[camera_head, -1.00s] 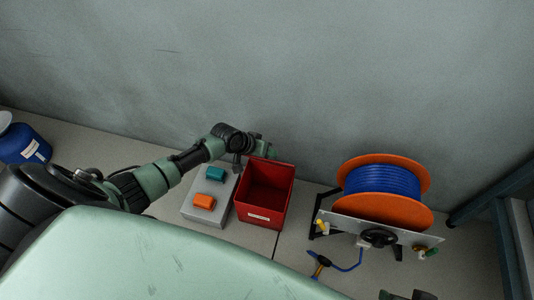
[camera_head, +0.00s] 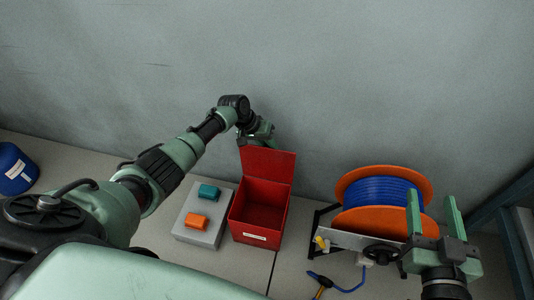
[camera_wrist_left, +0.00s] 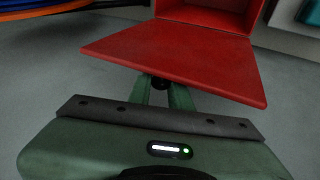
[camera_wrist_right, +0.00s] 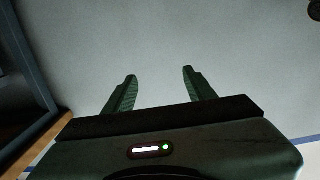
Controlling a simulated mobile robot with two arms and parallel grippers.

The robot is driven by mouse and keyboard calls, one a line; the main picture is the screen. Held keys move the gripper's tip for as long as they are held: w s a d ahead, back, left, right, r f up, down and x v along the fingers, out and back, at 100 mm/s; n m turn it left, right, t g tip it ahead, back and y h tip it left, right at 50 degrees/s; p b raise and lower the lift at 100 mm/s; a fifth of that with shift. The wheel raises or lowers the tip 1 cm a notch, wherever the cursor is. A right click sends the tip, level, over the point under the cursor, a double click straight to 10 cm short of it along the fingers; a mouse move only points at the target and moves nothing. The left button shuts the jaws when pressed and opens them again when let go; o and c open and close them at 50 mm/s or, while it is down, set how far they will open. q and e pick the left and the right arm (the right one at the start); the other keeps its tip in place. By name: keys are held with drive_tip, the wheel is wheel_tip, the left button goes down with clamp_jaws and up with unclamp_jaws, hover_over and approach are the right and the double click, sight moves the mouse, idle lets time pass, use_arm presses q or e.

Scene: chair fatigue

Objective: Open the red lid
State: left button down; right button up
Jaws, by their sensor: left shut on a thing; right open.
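The red lid (camera_head: 267,163) stands raised at the back edge of the open red box (camera_head: 243,228), its face toward me in the head view. My left gripper (camera_head: 262,136) is behind the lid's top edge, shut on the lid. In the left wrist view the lid (camera_wrist_left: 180,58) spreads over the fingers of my left gripper (camera_wrist_left: 162,84) and hides their tips. My right gripper (camera_head: 432,196) is open and empty, in front of the hose reel in the head view. Its spread fingers (camera_wrist_right: 158,76) face bare wall in the right wrist view.
A grey box with a teal switch (camera_head: 208,192) and an orange switch (camera_head: 196,221) stands left of the red box. A hose reel (camera_head: 386,219) with blue hose is on the right. A blue container (camera_head: 17,170) stands far left. The wall is close behind.

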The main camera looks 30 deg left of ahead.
use_arm(q)
drive_tip(key=shift+w+a+f+b, duration=0.2)
drive_tip(key=shift+w+b, duration=0.4)
drive_tip(key=shift+w, duration=0.05)
drive_tip(key=shift+w+a+f+b, duration=0.15)
drive_tip(key=shift+w+f+b, duration=0.05)
drive_tip(key=shift+w+b, duration=0.45)
use_arm(e)
drive_tip(key=s+r+t+y, duration=0.2)
drive_tip(key=r+t, duration=0.5)
drive_tip(key=r, duration=0.5)
drive_tip(key=shift+s+a+r+t+y, duration=0.2)
drive_tip(key=shift+s+a+t+y, duration=0.15)
drive_tip(key=shift+s, duration=0.4)
use_arm(q)
drive_tip(key=c, duration=1.4)
unclamp_jaws()
use_arm(e)
drive_tip(key=shift+w+a, duration=0.1)
use_arm(q)
drive_tip(key=shift+o, duration=0.2)
drive_tip(key=shift+r, duration=0.1)
